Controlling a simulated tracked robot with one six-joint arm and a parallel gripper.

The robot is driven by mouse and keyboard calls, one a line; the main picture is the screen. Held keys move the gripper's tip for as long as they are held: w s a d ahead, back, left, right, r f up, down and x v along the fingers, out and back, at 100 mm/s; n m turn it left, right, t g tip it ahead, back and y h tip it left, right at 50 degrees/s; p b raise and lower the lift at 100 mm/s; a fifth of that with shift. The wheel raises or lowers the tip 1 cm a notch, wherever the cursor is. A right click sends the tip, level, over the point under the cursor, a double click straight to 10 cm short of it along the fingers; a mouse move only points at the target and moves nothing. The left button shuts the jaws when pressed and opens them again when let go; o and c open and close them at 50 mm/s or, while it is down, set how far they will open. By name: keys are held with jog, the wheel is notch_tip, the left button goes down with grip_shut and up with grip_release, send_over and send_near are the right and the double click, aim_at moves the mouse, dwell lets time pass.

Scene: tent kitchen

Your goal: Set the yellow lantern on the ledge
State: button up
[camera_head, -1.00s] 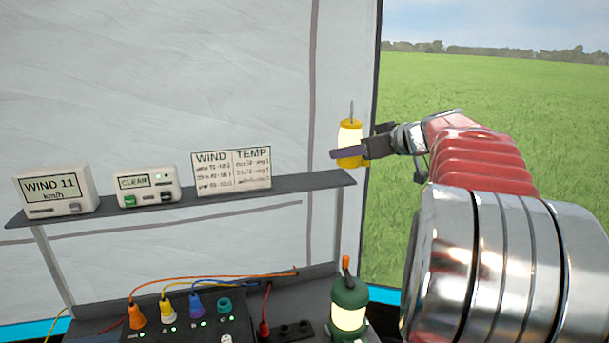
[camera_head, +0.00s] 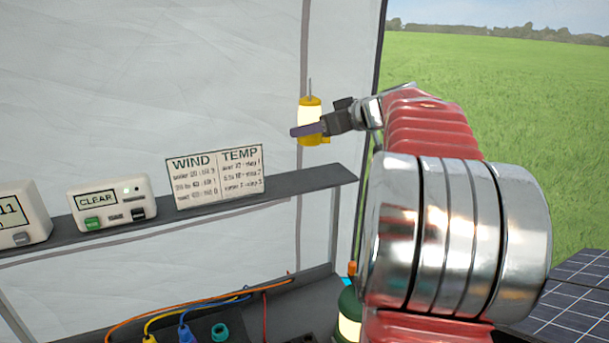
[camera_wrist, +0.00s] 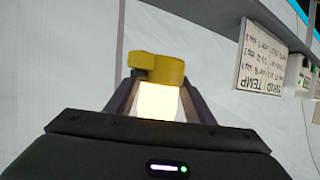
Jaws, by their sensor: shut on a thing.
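The yellow lantern (camera_head: 311,108) has a yellow cap and base, a glowing pale body and a thin rod on top. My gripper (camera_head: 308,129) is shut on it and holds it upright, above the right part of the grey ledge (camera_head: 310,181). A gap shows between the lantern's base and the ledge in the head view. In the wrist view the lantern (camera_wrist: 160,100) sits between both fingers, its yellow end and glowing body showing. The ledge also shows at the upper right of the wrist view (camera_wrist: 215,17).
A WIND/TEMP card (camera_head: 215,177) stands on the ledge left of the lantern. A CLEAR box (camera_head: 112,202) and another display box (camera_head: 22,216) stand farther left. The ledge's right end is bare.

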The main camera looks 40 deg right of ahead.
jog(key=shift+w, duration=0.15)
send_over(310, 178)
jog(key=shift+f, duration=3.05)
jog(key=shift+f, duration=1.9)
jog(key=o, duration=1.4)
jog(key=shift+f, duration=0.15)
jog(key=shift+o, duration=0.2)
